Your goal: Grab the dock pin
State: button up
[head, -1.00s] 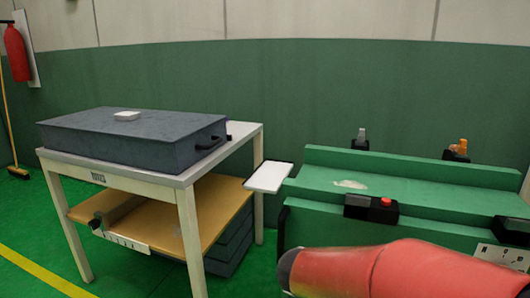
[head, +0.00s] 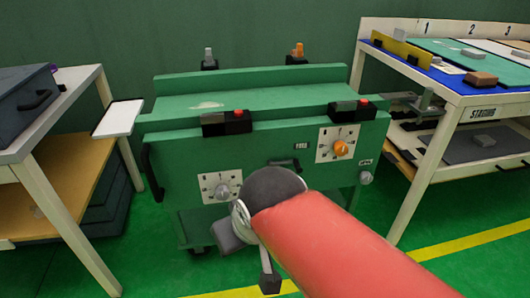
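No part is clearly marked as the dock pin, and I cannot tell which one it is. A silver knob (head: 365,178) sticks out at the right of the green cart's front, under a small label too small to read. A grey upright peg (head: 208,57) and an orange upright peg (head: 298,50) stand in black blocks behind the green cart (head: 250,92). My red arm crosses the lower middle and hides part of the cart front. The end of my arm, likely my gripper (head: 268,276), shows as dark parts low in front of the cart; its fingers are unclear.
The cart front has a dial with a grey knob (head: 222,191) and one with an orange knob (head: 341,148). A white side shelf (head: 118,118) juts out left toward a pale table (head: 40,140). The staging table (head: 490,98) stands right. Green floor is open in front.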

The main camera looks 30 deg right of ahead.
aim_at(427, 95)
jog(key=z, duration=2.05)
